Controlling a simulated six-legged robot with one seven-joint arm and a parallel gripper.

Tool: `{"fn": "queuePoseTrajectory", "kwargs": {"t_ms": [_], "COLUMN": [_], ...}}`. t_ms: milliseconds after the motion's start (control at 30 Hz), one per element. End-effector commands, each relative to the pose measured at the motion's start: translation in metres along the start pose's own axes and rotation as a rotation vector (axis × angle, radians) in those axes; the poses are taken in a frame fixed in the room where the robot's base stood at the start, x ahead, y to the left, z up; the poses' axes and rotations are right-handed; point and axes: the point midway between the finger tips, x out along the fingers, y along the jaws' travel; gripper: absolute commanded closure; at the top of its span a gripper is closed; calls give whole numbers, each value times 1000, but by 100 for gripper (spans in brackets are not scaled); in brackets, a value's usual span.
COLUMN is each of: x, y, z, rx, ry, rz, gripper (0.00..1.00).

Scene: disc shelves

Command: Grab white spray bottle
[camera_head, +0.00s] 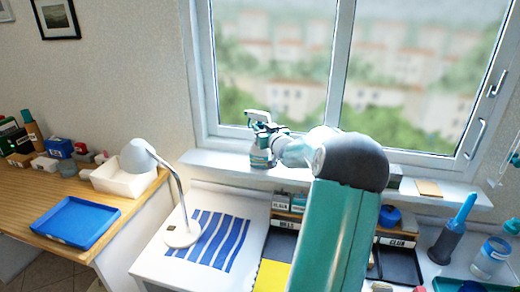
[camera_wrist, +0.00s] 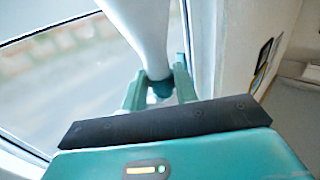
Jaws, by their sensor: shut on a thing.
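The white spray bottle (camera_head: 262,157) is upright at the window, with a teal and white spray head above its body. I cannot tell whether its base touches the sill. My gripper (camera_head: 268,131) reaches it from the right and is shut on it just below the spray head. In the wrist view, a smooth white part of the bottle (camera_wrist: 142,32) and a dark teal part stand between the two green fingers of my gripper (camera_wrist: 160,88). The fingers hide part of the bottle's neck.
The white window sill (camera_head: 215,160) runs below the closed window. A desk lamp (camera_head: 182,236) stands on the white desk with a blue-striped cloth (camera_head: 212,240). A blue tray (camera_head: 75,222) and a white bin (camera_head: 122,180) lie left.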

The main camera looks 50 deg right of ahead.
Motion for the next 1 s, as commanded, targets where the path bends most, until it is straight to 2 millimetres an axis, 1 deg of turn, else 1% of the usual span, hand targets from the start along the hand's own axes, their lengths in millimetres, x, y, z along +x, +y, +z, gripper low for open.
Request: {"fn": "queuePoseTrajectory", "kwargs": {"t_ms": [267,467,667,867,1000], "x": [0,0,0,-13,-28], "y": [0,0,0,-13,-25], "z": [-3,-14,-34,-55,-77], "rx": [-1,-4,-4,-6,-6], "ry": [4,5,5,5,5], "rz": [0,-2,-1,-1,-1], "gripper": [100,100,100,100,100]}}
